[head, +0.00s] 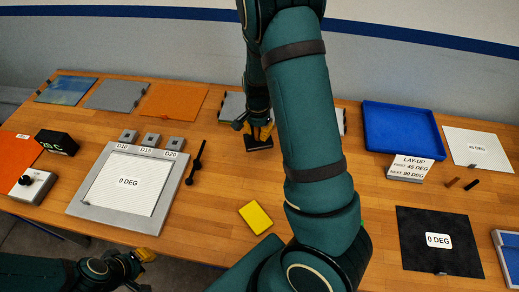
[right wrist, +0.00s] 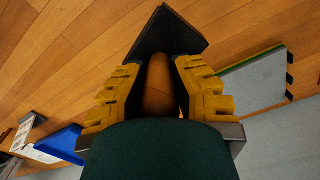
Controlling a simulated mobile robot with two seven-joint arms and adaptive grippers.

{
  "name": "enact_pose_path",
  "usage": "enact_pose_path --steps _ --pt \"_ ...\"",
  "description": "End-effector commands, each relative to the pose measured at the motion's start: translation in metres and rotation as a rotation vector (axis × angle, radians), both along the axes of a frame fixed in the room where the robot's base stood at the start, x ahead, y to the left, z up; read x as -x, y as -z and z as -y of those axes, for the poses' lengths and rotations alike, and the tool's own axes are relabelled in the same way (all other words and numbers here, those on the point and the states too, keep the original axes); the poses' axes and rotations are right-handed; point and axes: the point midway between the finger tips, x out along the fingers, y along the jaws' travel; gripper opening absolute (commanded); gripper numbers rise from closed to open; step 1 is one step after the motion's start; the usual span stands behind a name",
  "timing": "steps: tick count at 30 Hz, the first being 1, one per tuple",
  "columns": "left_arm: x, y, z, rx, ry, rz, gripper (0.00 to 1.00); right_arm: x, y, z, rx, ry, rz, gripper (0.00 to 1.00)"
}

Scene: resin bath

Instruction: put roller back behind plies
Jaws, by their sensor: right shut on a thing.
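My right gripper (head: 262,130) reaches to the back middle of the table and is shut on a tool. In the right wrist view the tool's brown round handle (right wrist: 160,85) is between the yellow fingers of the right gripper (right wrist: 160,82). The tool's dark flat head (right wrist: 168,32) is at or close to the tabletop; I cannot tell if it touches. I cannot tell for certain that this tool is the roller. A black long-handled tool (head: 196,163) lies right of the framed white 0 DEG ply (head: 120,182). My left gripper (head: 146,257) is low at left, fingers partly hidden.
Panels lie along the back: bluish (head: 66,90), grey (head: 116,95), orange (head: 173,101) and one grey (head: 231,106) partly hidden by my arm. A blue tray (head: 403,158), LAY-UP sign (head: 405,173) and black 0 DEG ply (head: 438,262) are right. A yellow block (head: 256,217) lies mid-front.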

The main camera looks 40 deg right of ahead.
Motion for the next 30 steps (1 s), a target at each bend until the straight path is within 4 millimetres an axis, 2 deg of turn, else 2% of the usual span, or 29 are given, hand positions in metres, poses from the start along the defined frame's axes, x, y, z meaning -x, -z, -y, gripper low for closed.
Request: enact_pose_path --steps 1,3,11,17,29,30 --pt "0.0 0.003 0.0 0.0 -0.001 0.0 0.25 0.001 0.012 0.0 0.001 0.0 -0.003 0.0" --pt "0.0 0.004 0.0 0.0 -0.001 0.0 0.25 0.001 0.022 0.0 0.0 0.001 -0.002 0.0" --pt "0.0 0.006 0.0 0.0 -0.001 0.0 0.25 0.0 0.041 0.0 0.0 -0.001 -0.001 0.0" --pt "0.0 0.009 0.0 -0.001 -0.002 0.0 0.25 0.0 0.067 0.0 0.0 0.001 -0.001 0.0" --pt "0.0 0.012 0.0 -0.001 -0.002 0.0 0.25 0.0 0.073 0.0 0.001 0.0 0.001 0.0" --pt "0.0 0.012 0.0 -0.001 -0.002 0.0 0.25 0.0 0.073 0.0 0.001 0.0 0.0 0.32"
